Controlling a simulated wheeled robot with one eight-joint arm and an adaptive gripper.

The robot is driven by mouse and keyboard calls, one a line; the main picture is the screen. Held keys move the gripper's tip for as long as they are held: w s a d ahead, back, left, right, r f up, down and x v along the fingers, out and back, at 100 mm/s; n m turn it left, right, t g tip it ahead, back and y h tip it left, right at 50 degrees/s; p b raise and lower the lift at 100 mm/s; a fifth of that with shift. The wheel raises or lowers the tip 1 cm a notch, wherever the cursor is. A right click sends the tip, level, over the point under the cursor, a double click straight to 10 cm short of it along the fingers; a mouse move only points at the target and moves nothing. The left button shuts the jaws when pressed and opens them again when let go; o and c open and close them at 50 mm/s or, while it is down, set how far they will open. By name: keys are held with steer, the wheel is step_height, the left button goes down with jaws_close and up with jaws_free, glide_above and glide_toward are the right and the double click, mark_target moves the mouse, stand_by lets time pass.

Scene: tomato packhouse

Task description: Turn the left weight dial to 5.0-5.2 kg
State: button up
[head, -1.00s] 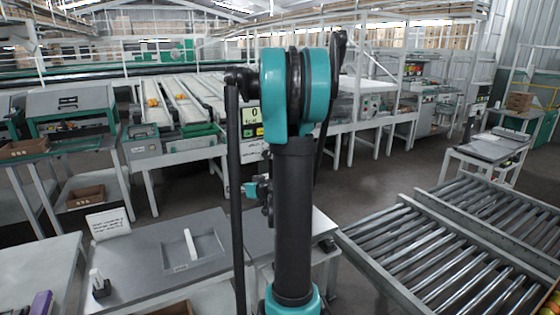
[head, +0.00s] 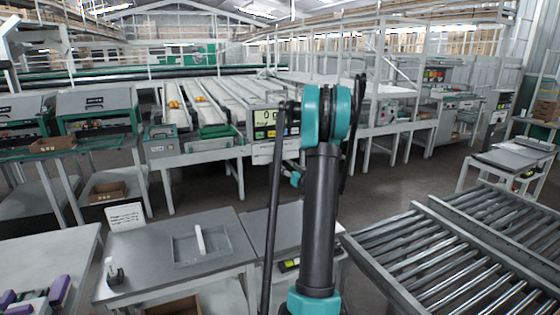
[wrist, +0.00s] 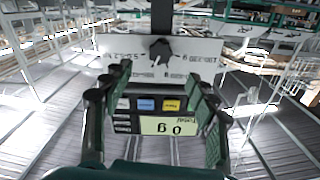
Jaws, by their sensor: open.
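A dark knob-like shape (wrist: 160,52) sits at the middle of a white label plate (wrist: 115,45) in the wrist view. The print on the plate is upside down and too small to read surely, so I cannot tell the knob's setting. My gripper (wrist: 156,84) is open and empty, its fingers spread, and the knob appears beyond the fingertips, apart from them. A scale display (wrist: 170,127) reading 0 g shows upside down between the fingers. In the head view the display (head: 275,122) stands left of my arm, with the white plate (head: 268,154) below it, partly covered.
A grey bench (head: 150,262) with a shallow tray (head: 200,244) and a printed sign (head: 125,217) stands in front. Roller conveyors (head: 450,260) fill the right. Sorting lanes (head: 210,95) run behind the display. Floor (head: 385,175) shows clear between benches and machines.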

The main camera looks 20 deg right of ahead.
mark_target(278, 158)
steer(key=w, duration=1)
steer(key=shift+a, duration=0.25)
steer(key=shift+c, duration=0.5)
steer(key=c, duration=1.1)
steer(key=shift+o, duration=0.2)
steer(key=m, duration=0.4)
steer(key=shift+m, duration=0.3)
steer(key=m, duration=0.5)
steer(key=shift+r, duration=0.1)
steer(key=shift+m, duration=0.3)
